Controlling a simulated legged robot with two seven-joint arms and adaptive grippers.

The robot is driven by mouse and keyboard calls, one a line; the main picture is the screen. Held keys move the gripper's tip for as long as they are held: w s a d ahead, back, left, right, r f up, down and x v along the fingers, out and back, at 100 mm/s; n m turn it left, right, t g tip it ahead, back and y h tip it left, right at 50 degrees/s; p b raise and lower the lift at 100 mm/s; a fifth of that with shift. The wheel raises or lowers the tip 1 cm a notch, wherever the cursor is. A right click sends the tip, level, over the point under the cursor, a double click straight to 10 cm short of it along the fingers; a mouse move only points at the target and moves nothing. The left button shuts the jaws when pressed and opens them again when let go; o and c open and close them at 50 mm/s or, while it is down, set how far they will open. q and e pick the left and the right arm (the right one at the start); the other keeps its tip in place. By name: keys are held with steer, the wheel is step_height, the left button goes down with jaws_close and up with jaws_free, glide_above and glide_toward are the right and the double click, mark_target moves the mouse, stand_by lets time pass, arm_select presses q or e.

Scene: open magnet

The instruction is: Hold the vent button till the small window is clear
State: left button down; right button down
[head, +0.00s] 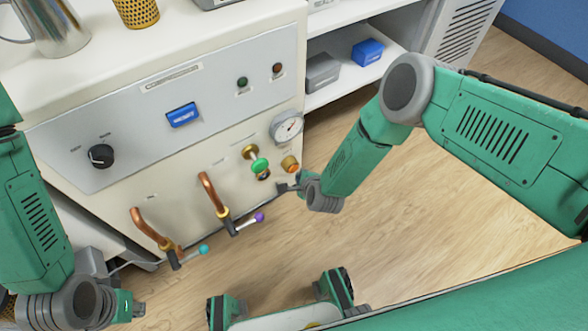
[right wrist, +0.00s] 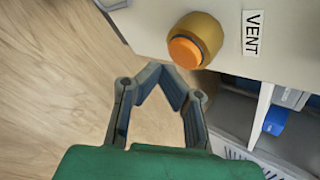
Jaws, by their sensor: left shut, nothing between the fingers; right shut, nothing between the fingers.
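The vent button is an orange push button in a brass-coloured collar (head: 290,163), on the lower right of the cream machine front. In the right wrist view the button (right wrist: 186,52) sits beside a VENT label (right wrist: 253,33). My right gripper (head: 283,187) is shut and empty, just below the button in the head view. In the right wrist view its closed fingertips (right wrist: 162,70) are close to the button's lower left edge; I cannot tell if they touch. My left gripper (head: 138,308) is shut and empty at the lower left, away from the panel. I cannot pick out the small window for certain.
A green-knobbed valve (head: 258,163) and a round gauge (head: 287,126) are near the button. Two copper pipes with teal (head: 203,249) and purple (head: 259,217) lever tips stick out to the left. Open wood floor (head: 400,215) lies to the right.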

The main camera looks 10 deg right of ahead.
steer(key=shift+w, duration=0.1)
stand_by(0.4)
steer(key=shift+w+a+r, duration=0.1)
steer(key=shift+w+a, duration=0.05)
steer(key=shift+w, duration=0.15)
steer(key=shift+w+a, duration=0.2)
steer(key=shift+w, duration=0.35)
stand_by(2.1)
stand_by(1.6)
steer(key=shift+s+d+p, duration=0.2)
steer(key=shift+s+p, duration=0.05)
steer(key=shift+s, duration=0.25)
steer(key=shift+s+d+p, duration=0.15)
steer(key=shift+s+p, duration=0.1)
steer(key=shift+s, duration=0.2)
steer(key=shift+s, duration=0.1)
steer(key=shift+s+d+p, duration=0.3)
steer(key=shift+s+p, duration=0.05)
steer(key=shift+s, duration=0.4)
steer(key=shift+s+d+p, duration=0.25)
steer(key=shift+s+p, duration=0.15)
steer(key=shift+s, duration=0.4)
steer(key=shift+s+d+p, duration=0.3)
steer(key=shift+s+p, duration=0.05)
steer(key=shift+s, duration=0.4)
